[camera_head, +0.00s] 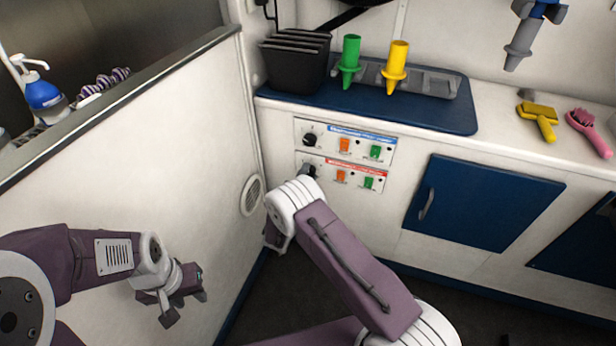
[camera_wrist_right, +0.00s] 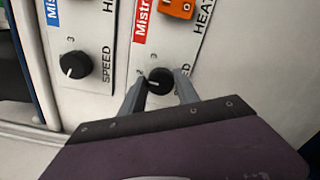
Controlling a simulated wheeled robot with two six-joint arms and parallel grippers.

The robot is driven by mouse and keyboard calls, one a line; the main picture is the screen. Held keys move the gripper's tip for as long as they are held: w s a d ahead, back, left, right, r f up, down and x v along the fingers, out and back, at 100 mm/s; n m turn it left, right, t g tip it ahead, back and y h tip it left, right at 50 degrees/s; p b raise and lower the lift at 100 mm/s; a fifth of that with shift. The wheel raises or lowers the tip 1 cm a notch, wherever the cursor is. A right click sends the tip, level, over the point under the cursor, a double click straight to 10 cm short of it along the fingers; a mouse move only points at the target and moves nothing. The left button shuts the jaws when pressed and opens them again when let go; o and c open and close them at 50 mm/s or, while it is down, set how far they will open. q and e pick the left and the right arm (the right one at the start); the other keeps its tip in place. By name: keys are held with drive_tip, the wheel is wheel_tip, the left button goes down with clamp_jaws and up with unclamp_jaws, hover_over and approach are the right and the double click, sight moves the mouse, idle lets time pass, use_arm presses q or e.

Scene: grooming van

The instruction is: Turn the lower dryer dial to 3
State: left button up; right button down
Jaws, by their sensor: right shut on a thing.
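The lower dryer dial (camera_wrist_right: 160,80) is a black knob on the red-labelled panel (camera_wrist_right: 165,35). In the wrist view my right gripper (camera_wrist_right: 160,92) is shut on it, one grey finger on each side. In the head view the lower dial (camera_head: 308,171) is partly hidden behind my right arm. My left gripper (camera_head: 183,305) hangs empty at lower left, fingers apart, away from the panels.
The upper dial (camera_head: 310,140) sits just above on the blue-labelled panel; it also shows in the wrist view (camera_wrist_right: 75,65). Orange and green switches lie to the right of both dials. A white side wall (camera_head: 150,150) stands close on the left. A blue cabinet door (camera_head: 480,205) is at right.

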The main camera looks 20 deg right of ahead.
drive_tip(key=m, duration=0.1)
drive_tip(key=m+b, duration=0.1)
drive_tip(key=m, duration=0.3)
drive_tip(key=shift+f+b, duration=0.25)
drive_tip(key=shift+b, duration=0.15)
drive_tip(key=shift+m+b, duration=1.4)
drive_tip(key=shift+m, duration=1.5)
drive_tip(key=c, duration=0.9)
unclamp_jaws()
drive_tip(key=shift+s+a, duration=0.1)
